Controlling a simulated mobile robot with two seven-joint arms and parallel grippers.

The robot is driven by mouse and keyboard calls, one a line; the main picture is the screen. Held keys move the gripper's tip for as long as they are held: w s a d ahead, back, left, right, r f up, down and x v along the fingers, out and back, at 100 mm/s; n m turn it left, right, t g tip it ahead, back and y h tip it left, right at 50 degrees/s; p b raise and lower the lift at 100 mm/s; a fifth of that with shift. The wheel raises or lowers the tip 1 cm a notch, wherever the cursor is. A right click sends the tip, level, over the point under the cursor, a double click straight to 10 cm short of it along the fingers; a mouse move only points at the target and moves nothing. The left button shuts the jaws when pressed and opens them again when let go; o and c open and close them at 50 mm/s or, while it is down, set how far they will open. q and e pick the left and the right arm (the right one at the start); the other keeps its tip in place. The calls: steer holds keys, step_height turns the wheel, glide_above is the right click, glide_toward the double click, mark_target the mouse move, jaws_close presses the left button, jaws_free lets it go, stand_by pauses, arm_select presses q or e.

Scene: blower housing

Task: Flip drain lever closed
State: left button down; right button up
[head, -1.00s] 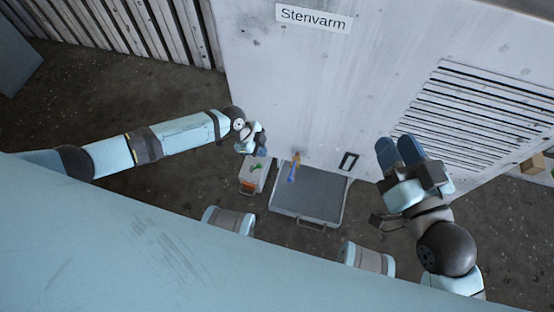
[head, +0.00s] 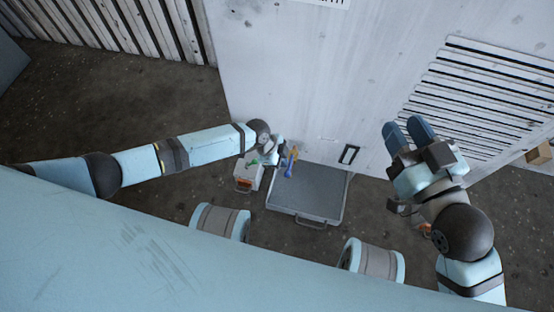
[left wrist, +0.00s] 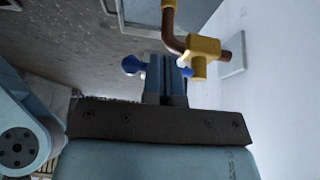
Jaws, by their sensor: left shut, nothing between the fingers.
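The drain valve has a yellow body (left wrist: 205,48) on a copper-coloured pipe by the housing wall; it looks small and orange in the head view (head: 295,152). Its blue lever (head: 290,167) points down toward the grey tray in the head view. In the left wrist view the lever's round blue knob (left wrist: 131,65) shows left of my fingers. My left gripper (head: 284,157) is shut and empty, right by the lever; its fingers (left wrist: 166,72) hide the lever's middle, and contact is unclear. My right gripper (head: 407,126) is raised before the louvres, its finger gap unclear.
The grey tray (head: 318,214) lies on the floor below the valve. A light box (head: 246,179) with green and orange parts stands left of it. The white housing wall (head: 300,80) rises behind. A brown box (head: 538,154) lies far right.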

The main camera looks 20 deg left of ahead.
steer(key=shift+r, duration=0.15)
arm_select(q)
steer(key=shift+s+d+r+n+p, duration=0.15)
steer(key=shift+d+n+p, duration=0.1)
steer(key=shift+n+p, duration=0.35)
arm_select(e)
steer(key=shift+s+a+m, duration=0.25)
steer(key=shift+s+m, duration=0.1)
steer(key=shift+m, duration=0.05)
arm_select(q)
steer(key=shift+t+p, duration=0.3)
steer(key=shift+p, duration=0.05)
arm_select(e)
steer(key=shift+s, duration=0.1)
